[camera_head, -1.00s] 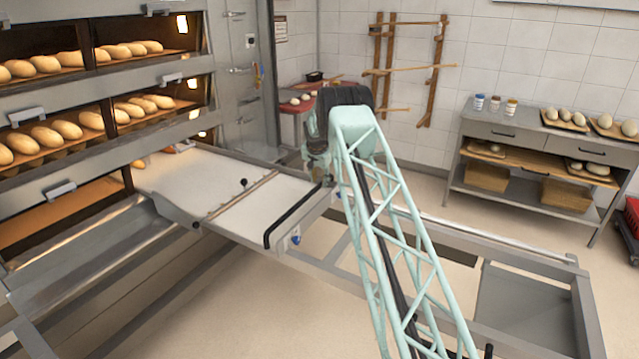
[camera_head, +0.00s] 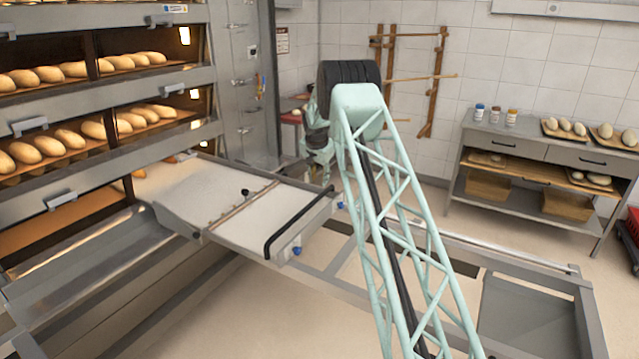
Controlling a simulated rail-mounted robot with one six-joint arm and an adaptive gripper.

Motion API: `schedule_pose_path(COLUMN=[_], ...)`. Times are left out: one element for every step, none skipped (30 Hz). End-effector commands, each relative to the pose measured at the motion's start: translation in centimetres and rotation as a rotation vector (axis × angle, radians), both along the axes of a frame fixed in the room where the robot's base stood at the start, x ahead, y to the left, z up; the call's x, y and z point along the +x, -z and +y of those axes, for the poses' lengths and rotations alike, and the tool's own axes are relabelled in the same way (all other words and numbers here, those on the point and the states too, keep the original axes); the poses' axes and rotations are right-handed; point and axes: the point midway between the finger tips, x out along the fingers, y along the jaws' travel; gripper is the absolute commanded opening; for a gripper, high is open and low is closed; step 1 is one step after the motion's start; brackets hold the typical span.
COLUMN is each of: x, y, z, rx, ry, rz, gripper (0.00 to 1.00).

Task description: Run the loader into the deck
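The loader (camera_head: 230,195) is a flat, pale board on a grey metal frame, reaching from the rail frame to the lower deck opening of the oven. Its far left end lies at or just inside the lowest lit deck (camera_head: 75,222); how deep is hard to tell. A black handle bar (camera_head: 300,222) runs along its right end, with blue knobs beside it. A thin bar with a black knob crosses its middle. My gripper is not clearly visible, hidden behind the arm.
Upper decks (camera_head: 75,145) hold several loaves. A grey rail frame (camera_head: 430,250) runs across the front right. A steel workbench (camera_head: 545,160) with jars and dough trays stands at the back right. A wooden peel rack (camera_head: 410,80) hangs on the wall.

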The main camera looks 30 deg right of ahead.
Motion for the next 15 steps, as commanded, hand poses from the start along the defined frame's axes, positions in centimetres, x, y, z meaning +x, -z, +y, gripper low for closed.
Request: schedule_pose_path(x=[-0.10,-0.14,-0.19,-0.23,-0.25,-0.27,-0.29,-0.29,-0.30,-0.30,-0.30,-0.30,-0.29,-0.29,-0.28], y=[-0.28,-0.39,-0.50,-0.57,-0.62,-0.67,-0.70,-0.72,-0.74,-0.75,-0.75,-0.75,-0.75,-0.75,-0.76], z=[0.09,0.14,0.17,0.20,0.22,0.25,0.26,0.26,0.27,0.28,0.28,0.28,0.27,0.27,0.27], rx=[0.000,0.000,0.000,0.000,0.000,0.000,0.000,0.000,0.000,0.000,0.000,0.000,0.000,0.000,0.000], ry=[0.000,0.000,0.000,0.000,0.000,0.000,0.000,0.000,0.000,0.000,0.000,0.000,0.000,0.000,0.000], rz=[0.000,0.000,0.000,0.000,0.000,0.000,0.000,0.000,0.000,0.000,0.000,0.000,0.000,0.000,0.000], gripper=[0.27,0.27,0.27,0.27,0.27,0.27,0.27,0.27,0.27,0.27,0.27,0.27,0.27,0.27,0.27])
